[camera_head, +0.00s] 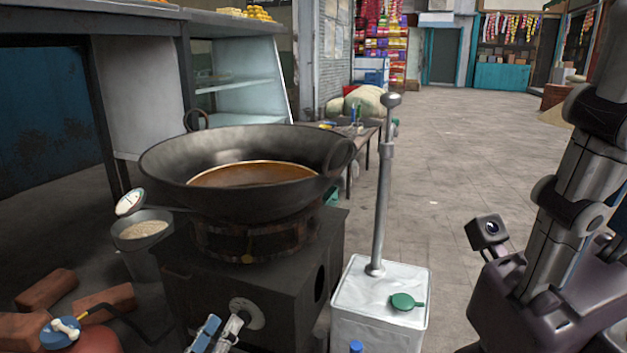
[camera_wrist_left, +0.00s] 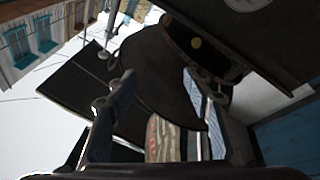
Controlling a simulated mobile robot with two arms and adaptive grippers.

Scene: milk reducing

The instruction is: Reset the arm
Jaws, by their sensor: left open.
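My left gripper (camera_head: 220,328) is at the bottom edge of the head view, in front of the black stove (camera_head: 245,282). Its two blue-padded fingers stand apart in the left wrist view (camera_wrist_left: 162,100), with nothing gripped between them. A large dark wok (camera_head: 250,150) with brown liquid (camera_head: 250,174) sits on the stove's burner ring. The wok also shows as a dark, tilted shape in the left wrist view (camera_wrist_left: 155,75). Part of my right arm (camera_head: 575,185) stands at the right of the head view; its gripper is not visible.
A grain bucket (camera_head: 143,232), bricks (camera_head: 47,289) and a red cylinder (camera_head: 85,338) are left. Open floor (camera_head: 460,150) lies beyond.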

